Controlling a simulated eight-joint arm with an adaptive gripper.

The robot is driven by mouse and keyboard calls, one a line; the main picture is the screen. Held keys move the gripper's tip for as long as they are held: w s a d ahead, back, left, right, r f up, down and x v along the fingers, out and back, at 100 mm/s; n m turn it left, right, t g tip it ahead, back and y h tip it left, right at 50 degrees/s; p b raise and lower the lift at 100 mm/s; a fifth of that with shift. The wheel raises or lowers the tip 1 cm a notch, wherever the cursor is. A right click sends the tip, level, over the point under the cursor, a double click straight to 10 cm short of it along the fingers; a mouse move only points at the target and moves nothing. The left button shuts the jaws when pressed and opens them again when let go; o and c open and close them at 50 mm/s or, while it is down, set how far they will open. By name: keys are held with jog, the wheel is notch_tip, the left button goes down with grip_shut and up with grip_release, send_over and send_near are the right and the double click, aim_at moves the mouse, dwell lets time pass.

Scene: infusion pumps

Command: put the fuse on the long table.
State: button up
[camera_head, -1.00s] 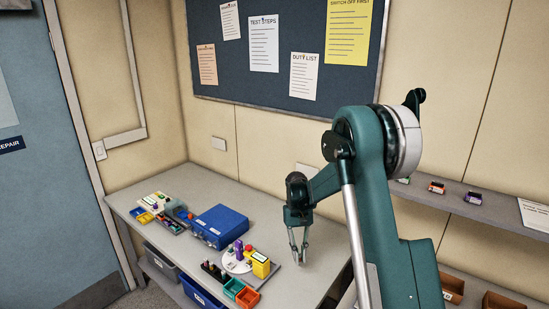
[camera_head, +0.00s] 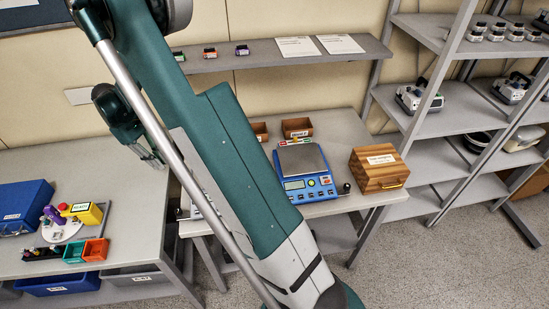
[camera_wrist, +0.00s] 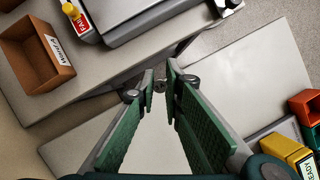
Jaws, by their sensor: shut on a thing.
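My gripper (camera_head: 150,158) hangs in the head view above the right end of the left table (camera_head: 130,205), which looks like the long table. In the wrist view the gripper (camera_wrist: 160,82) has its green-padded fingers converging on a small greyish thing (camera_wrist: 159,87) at the tips. It is probably the fuse, but it is too small to make out clearly. The tips are over the area where the two tables meet; their height above it is hard to tell.
The left table holds a blue case (camera_head: 22,207), a yellow box (camera_head: 82,213), and teal and orange bins (camera_head: 95,250). The right table holds a blue scale (camera_head: 305,172), a wooden box (camera_head: 378,168) and brown bins (camera_head: 297,127). The left table's right end is largely clear.

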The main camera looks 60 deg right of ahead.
jog(key=s+d+n, duration=0.1)
jog(key=s+d, duration=0.3)
jog(key=d, duration=0.1)
jog(key=s+d+r+n+h+b, duration=0.1)
jog(key=s+d+n, duration=0.1)
jog(key=s+d, duration=0.2)
jog(key=s+d+n+b, duration=0.1)
jog(key=s+d, duration=0.3)
jog(key=d, duration=0.3)
jog(key=shift+s+r+t+h, duration=0.15)
jog(key=shift+t+h, duration=0.15)
jog(key=shift+t, duration=0.1)
jog(key=s+d+n+b, duration=0.1)
jog(key=s+d+n, duration=0.1)
jog(key=s+d, duration=0.3)
jog(key=s+d+n+t+h+b, duration=0.1)
jog(key=s+d+n, duration=0.2)
jog(key=s+d, duration=0.3)
jog(key=s+r, duration=0.1)
jog(key=s, duration=0.4)
jog(key=shift+t, duration=0.3)
jog(key=shift+d, duration=0.1)
jog(key=shift+f, duration=0.15)
jog(key=shift+w+f+b, duration=0.1)
jog(key=shift+f+b, duration=0.4)
jog(key=shift+f, duration=2.35)
jog(key=shift+f+b, duration=0.35)
jog(key=shift+f, duration=1.7)
jog(key=shift+f, duration=0.2)
